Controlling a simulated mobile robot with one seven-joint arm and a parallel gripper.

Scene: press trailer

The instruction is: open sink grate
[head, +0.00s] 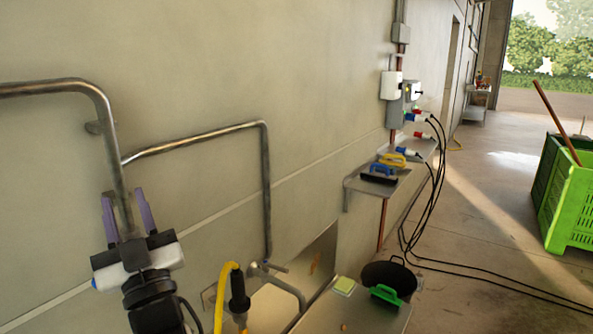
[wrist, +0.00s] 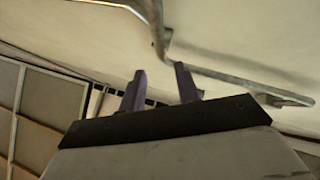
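My gripper (head: 123,194) is at the lower left of the head view, pointing up along the wall. Its two purple fingers stand apart, one on each side of a bent metal pipe (head: 104,120). I cannot tell whether the pipe is between the fingers or behind them. In the wrist view the gripper (wrist: 159,70) is open, with the pipe (wrist: 155,25) beyond the fingertips and no contact visible. A metal basin, perhaps the sink (head: 268,305), shows partly at the bottom of the head view, with a bent tube (head: 290,287) over it. I cannot clearly make out a grate.
A second pipe (head: 266,190) runs along the wall. A yellow hose (head: 224,290) rises near my gripper. A counter (head: 345,312) holds a sponge and green brush; a black bucket (head: 388,278) stands behind. Green crates (head: 568,205) stand right. Cables cross the otherwise mostly clear floor.

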